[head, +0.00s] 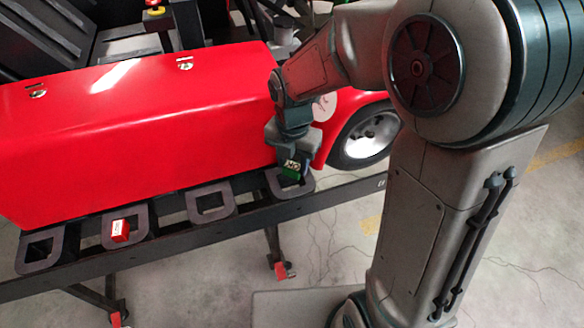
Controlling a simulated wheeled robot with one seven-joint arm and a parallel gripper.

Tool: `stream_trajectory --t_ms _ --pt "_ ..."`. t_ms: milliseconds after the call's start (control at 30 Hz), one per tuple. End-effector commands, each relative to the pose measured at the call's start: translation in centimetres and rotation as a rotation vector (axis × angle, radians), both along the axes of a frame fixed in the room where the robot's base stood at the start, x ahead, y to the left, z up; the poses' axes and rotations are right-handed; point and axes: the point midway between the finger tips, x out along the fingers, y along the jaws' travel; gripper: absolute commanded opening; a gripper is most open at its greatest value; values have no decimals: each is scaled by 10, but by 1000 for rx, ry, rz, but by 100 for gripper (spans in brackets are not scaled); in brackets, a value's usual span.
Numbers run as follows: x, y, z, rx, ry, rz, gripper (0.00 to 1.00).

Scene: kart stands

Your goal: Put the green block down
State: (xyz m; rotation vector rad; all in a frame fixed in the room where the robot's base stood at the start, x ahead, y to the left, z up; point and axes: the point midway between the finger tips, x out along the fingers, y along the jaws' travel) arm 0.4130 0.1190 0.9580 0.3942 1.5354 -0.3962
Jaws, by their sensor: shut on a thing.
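My gripper (290,160) is at the end of my arm, near the right end of the dark rail and close to the red kart body. It is shut on the green block (290,172), which shows below the fingers. The block is at the rightmost square frame (306,187) on the rail. I cannot tell whether the block touches the frame or hangs just above it.
More square frames (211,203) line the dark rail (240,232). The red kart body (140,130) and a wheel (365,133) stand close behind. Open floor lies in front.

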Motion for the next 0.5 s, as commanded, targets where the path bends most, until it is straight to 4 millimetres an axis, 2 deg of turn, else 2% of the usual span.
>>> stream_trajectory --t_ms 67,333,500 --pt "2 1 -3 0 0 0 18" --pt "2 1 -38 0 2 0 18" --pt "2 1 -42 1 0 -1 18"
